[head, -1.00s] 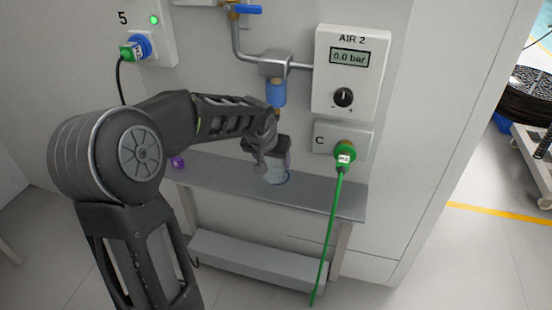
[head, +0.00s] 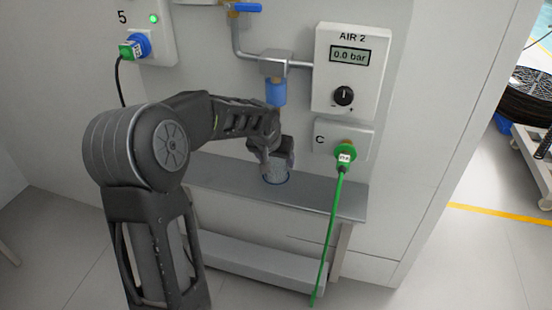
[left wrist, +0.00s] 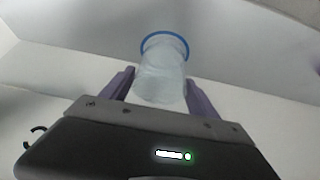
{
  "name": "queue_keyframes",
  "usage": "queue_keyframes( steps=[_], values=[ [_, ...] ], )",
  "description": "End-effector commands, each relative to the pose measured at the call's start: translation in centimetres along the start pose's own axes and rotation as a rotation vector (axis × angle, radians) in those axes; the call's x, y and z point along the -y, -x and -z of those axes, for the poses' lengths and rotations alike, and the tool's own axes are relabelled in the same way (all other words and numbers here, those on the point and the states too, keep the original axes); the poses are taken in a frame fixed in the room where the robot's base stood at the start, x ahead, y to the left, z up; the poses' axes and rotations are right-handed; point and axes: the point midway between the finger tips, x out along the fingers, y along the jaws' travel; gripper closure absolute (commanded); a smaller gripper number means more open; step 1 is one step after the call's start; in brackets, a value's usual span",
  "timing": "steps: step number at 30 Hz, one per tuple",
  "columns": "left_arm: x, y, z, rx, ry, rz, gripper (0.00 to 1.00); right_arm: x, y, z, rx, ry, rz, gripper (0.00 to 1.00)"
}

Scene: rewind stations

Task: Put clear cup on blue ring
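The clear cup (left wrist: 160,82) stands upright on the blue ring (left wrist: 182,40), which shows around its base in the left wrist view. In the head view, the cup (head: 275,174) and a little of the ring (head: 287,182) show on the grey shelf. My left gripper (head: 275,160) is just above the cup, pointing down. In the left wrist view its purple-grey fingers (left wrist: 160,84) are spread to either side of the cup, and it looks open. My right gripper is not in view.
The grey shelf (head: 325,198) is clear to the right of the cup. A blue air fitting (head: 276,92) hangs above my gripper. A green hose (head: 332,230) runs from socket C down past the shelf's front. The AIR 2 panel (head: 324,88) reads 0.0 bar.

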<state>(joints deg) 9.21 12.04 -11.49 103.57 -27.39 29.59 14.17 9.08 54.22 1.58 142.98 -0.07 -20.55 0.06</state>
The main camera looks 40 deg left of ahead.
Motion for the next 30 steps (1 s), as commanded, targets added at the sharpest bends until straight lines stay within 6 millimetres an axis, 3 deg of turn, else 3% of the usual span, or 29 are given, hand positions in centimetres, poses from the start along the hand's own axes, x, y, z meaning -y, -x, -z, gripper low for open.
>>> queue_keyframes(
  steps=[4, 14, 22, 30],
  values=[
    [0.0, 0.0, 0.0, 0.000, 0.000, 0.000, 0.19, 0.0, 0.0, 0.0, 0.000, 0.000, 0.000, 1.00],
    [0.0, 0.4, 0.2, 0.000, 0.000, 0.000, 0.19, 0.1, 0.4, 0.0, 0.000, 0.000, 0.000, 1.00],
    [0.0, 3.9, 0.4, -0.005, 0.001, -0.001, 0.19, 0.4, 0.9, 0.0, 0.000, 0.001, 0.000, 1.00],
    [0.0, 6.7, -5.5, -0.003, 0.001, -0.002, 0.19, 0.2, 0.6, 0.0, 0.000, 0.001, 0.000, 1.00]
  ],
)
